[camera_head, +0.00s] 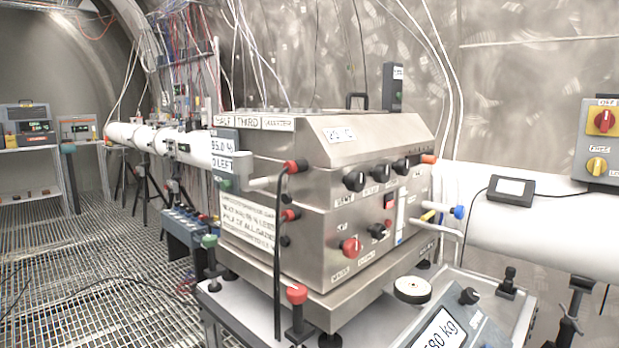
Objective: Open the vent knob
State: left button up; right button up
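A steel cabinet (318,225) stands on a bench in the middle of the head view. Its right-hand face carries a row of black knobs: a left one (354,181), a middle one (380,172) and a right one (401,166). Lower down are a red knob (352,248) and another black knob (377,231). Small labels sit by the knobs, but they are too blurred for me to tell surely which is the vent knob. Neither of my grippers shows in this view.
A white pipe (545,229) runs behind the cabinet. A scale (440,329) stands at the front right of the bench. Grated floor (110,270) is open at left.

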aim_at(355, 181)
jog(key=k, duration=1.3)
jog(key=u, duration=0.6)
jog(key=i, duration=1.45)
jog(key=z, duration=0.45)
